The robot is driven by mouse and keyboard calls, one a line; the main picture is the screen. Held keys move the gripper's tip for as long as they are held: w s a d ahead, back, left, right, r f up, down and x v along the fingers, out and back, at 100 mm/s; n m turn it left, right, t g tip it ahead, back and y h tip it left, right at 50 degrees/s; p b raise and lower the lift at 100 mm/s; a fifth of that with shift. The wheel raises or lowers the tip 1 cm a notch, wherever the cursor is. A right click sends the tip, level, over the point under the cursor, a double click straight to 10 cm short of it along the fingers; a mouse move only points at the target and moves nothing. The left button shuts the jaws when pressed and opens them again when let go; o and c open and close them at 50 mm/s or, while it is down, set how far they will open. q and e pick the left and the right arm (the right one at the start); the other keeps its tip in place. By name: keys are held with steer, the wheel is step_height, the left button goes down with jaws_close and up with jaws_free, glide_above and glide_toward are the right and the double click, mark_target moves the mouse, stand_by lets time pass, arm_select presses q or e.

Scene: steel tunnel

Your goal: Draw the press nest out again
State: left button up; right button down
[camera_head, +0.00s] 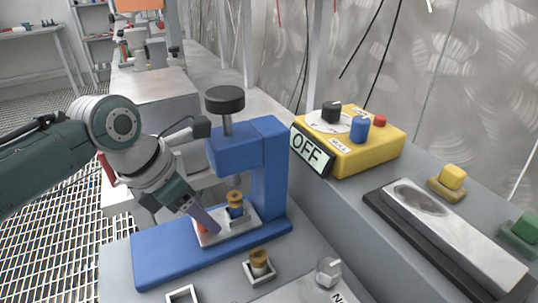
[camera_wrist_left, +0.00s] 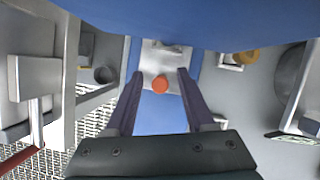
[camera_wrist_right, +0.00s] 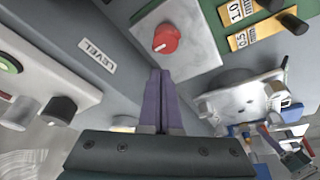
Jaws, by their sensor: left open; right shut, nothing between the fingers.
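The blue press (camera_head: 265,165) stands on a blue base with a black round knob on top. In the left wrist view the orange knob (camera_wrist_left: 160,85) shows between the tips of my open left gripper (camera_wrist_left: 160,76), with gaps on both sides. My right gripper (camera_wrist_right: 160,72) is shut and empty, seen only in the right wrist view.
A brass piece in a small square holder (camera_head: 259,265) stands in front of the press. A yellow control box (camera_head: 350,140) with an OFF sign is to the right. In the right wrist view a red dial (camera_wrist_right: 166,38) on a pale plate lies just beyond the fingertips.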

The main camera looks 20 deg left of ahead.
arm_select(q)
jaws_close()
stand_by(0.3)
stand_by(1.1)
